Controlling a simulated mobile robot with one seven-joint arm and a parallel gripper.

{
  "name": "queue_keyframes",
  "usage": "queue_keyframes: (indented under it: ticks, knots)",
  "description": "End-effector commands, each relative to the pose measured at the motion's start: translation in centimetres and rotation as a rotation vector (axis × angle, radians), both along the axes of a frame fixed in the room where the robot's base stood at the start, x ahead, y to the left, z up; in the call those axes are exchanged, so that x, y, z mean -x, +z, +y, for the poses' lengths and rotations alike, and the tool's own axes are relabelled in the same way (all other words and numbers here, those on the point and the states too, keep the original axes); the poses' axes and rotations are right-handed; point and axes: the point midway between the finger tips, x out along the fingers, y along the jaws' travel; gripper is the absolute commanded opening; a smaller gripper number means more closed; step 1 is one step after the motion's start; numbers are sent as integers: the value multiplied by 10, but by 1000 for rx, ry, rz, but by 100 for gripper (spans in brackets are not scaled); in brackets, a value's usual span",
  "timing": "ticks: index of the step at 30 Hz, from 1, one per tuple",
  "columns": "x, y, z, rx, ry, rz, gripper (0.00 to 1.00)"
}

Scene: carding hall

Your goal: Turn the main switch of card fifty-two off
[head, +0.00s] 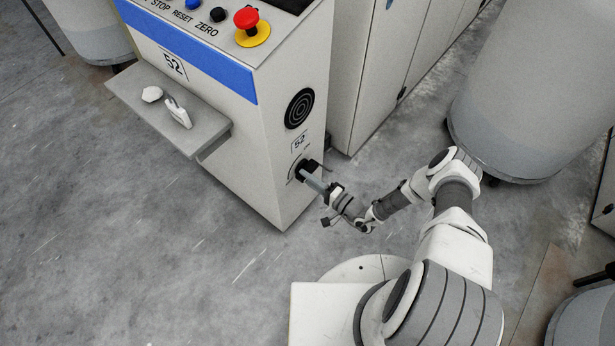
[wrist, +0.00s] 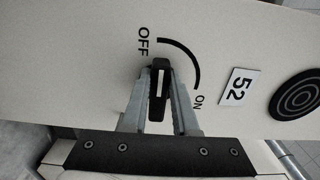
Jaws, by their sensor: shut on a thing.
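The main switch of card fifty-two is a black rotary knob (wrist: 159,92) with a white line along its handle, set in the side of the machine. In the wrist view the handle stands upright and lines up with the OFF end of the black arc (wrist: 183,50). The ON mark (wrist: 199,102) is at the arc's other end. My gripper (wrist: 159,75) is shut on the handle, one grey finger on each side. In the head view my gripper (head: 313,179) reaches the dark switch (head: 303,168) low on the panel, partly covering it.
A plate reading 52 (wrist: 239,91) and a round ringed black disc (wrist: 296,95) are beside the switch. A red emergency button (head: 246,18) is on top. A small shelf (head: 209,137) holds two pale objects. A large grey drum (head: 530,85) stands right; floor at left is clear.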

Motion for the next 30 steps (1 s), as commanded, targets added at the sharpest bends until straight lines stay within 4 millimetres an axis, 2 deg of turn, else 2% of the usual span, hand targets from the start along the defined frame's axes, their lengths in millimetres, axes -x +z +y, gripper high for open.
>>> queue_keyframes:
  ticks: [9,10,15,25,30]
  knots:
    - [0,-1,-2,5,-1,-2,0]
    - [0,-1,-2,5,-1,-2,29]
    - [0,-1,-1,4,-1,-2,57]
    - [1,0,-3,3,-1,-2,57]
    - [14,1,-20,4,-3,1,57]
